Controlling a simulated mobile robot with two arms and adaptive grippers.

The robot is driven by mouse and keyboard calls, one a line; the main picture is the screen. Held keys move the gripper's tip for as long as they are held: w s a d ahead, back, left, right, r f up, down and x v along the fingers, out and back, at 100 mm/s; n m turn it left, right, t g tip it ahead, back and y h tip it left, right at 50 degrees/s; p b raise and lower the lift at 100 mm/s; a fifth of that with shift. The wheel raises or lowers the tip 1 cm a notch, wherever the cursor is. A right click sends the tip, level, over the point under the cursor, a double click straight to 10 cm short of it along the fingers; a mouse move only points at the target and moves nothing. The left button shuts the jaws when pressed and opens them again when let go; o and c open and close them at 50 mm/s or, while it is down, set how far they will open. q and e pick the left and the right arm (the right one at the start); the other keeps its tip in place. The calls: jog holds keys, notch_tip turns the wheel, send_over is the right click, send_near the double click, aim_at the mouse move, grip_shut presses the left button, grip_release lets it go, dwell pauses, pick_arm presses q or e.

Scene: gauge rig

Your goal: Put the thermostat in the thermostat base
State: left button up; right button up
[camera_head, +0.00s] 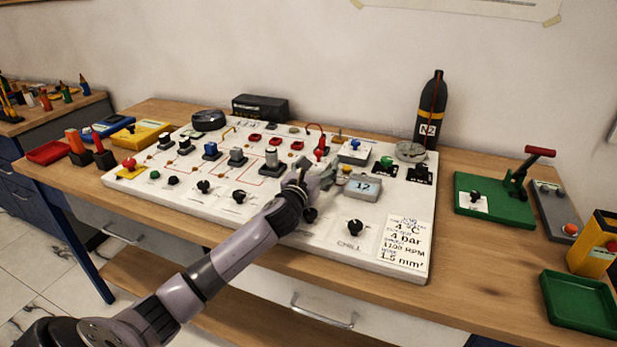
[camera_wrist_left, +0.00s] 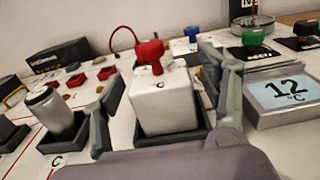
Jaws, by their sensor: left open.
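In the left wrist view a pale block marked °C (camera_wrist_left: 165,103), which looks like the thermostat, stands upright in a square black tray-like base (camera_wrist_left: 172,139) on the white panel. My left gripper (camera_wrist_left: 163,90) is open, with one finger on each side of the block. I cannot tell whether the fingers touch it. In the head view my left gripper (camera_head: 306,178) is low over the middle of the panel and hides the block and its base. My right gripper is in neither view.
The white panel (camera_head: 325,232) carries several knobs and red parts. A red valve (camera_wrist_left: 151,50) stands behind the block. A black N2 bottle (camera_head: 430,105) stands at the back.

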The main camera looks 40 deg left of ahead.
pick_arm(q)
jog(key=v, duration=1.1)
